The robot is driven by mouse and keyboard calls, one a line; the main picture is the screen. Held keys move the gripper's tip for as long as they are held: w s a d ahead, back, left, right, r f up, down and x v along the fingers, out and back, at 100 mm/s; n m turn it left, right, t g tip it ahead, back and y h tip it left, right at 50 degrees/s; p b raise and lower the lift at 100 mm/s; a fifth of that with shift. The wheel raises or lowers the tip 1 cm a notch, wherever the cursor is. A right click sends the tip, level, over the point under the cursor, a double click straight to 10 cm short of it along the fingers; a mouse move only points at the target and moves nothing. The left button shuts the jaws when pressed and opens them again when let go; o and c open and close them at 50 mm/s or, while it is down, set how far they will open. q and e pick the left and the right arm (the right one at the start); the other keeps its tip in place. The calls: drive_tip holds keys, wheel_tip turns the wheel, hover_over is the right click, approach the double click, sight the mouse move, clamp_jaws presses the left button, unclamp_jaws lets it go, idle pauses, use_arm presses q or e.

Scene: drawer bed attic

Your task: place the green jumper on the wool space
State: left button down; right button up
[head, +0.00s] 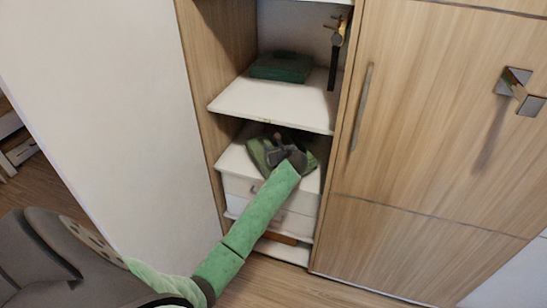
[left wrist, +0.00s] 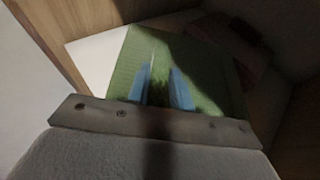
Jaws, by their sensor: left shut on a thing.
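The green jumper (head: 258,153) is a flat folded piece in the middle compartment of the open wardrobe, at the white surface above the drawers. My left gripper (head: 287,157) reaches in from the front and is shut on it, covering part of it. In the left wrist view the jumper (left wrist: 205,75) spreads broad and green around the two blue fingers (left wrist: 161,80). I cannot tell whether it rests on the surface or is slightly raised. My right gripper is not in view.
A dark green folded item (head: 282,67) lies on the white shelf (head: 270,103) just above my arm. White drawers (head: 297,198) are below the jumper. A closed wooden door (head: 430,130) stands to the right, and a wooden side panel (head: 195,90) bounds the left.

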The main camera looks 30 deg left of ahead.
use_arm(q)
drive_tip(key=shift+s+f, duration=0.1)
drive_tip(key=shift+f, duration=1.85)
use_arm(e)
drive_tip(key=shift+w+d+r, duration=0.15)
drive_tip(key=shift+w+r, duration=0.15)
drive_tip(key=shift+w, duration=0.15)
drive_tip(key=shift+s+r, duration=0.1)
use_arm(q)
drive_tip(key=c, duration=1.3)
unclamp_jaws()
drive_tip(key=shift+f, duration=0.1)
drive_tip(key=shift+o, duration=0.2)
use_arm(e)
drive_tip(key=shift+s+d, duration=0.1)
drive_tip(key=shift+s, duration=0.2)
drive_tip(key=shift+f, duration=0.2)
